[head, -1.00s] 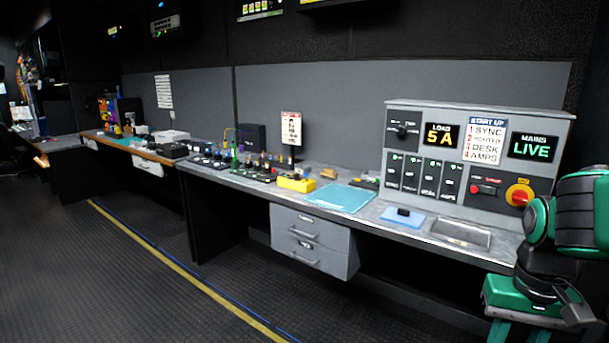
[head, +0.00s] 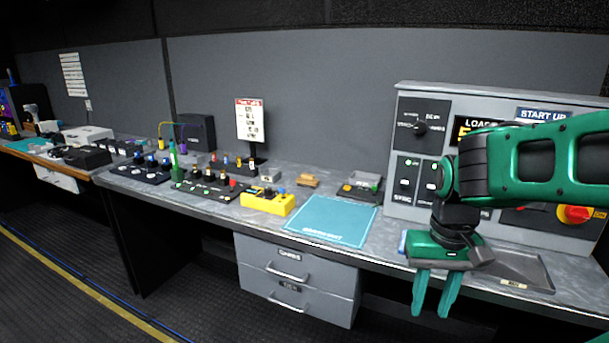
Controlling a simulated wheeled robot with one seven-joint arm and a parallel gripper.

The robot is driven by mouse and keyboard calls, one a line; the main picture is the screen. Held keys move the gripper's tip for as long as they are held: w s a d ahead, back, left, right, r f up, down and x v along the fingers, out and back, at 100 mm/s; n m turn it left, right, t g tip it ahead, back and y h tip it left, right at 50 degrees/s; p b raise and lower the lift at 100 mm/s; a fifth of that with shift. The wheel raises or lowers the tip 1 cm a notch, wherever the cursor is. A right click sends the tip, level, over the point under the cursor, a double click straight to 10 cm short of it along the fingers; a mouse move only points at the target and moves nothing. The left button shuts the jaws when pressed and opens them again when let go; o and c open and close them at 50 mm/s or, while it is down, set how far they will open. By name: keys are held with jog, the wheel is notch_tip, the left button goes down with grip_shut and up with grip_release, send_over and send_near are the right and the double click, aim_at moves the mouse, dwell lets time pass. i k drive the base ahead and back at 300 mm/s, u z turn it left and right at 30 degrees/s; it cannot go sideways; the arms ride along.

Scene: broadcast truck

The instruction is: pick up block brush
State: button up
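A small tan, wooden-looking block (head: 307,181), which looks like the block brush, lies on the grey bench top (head: 220,208) behind the teal mat. It is too small for me to see bristles. My gripper (head: 434,308) hangs in front of the bench edge, pointing down, to the right of and nearer than the block. Its two green fingers are apart with nothing between them. My arm covers part of the grey control console.
A teal mat (head: 331,222) lies at the bench front. A yellow box (head: 268,201) stands left of it, and a grey-black device (head: 360,186) behind it. A sign (head: 249,120) stands at the back. A metal tray (head: 517,271) lies right of my gripper. Drawers (head: 297,278) hang below.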

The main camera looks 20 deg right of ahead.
aim_at(306, 180)
jog(key=z, duration=0.2)
jog(key=i, duration=1.25)
jog(key=z, duration=0.3)
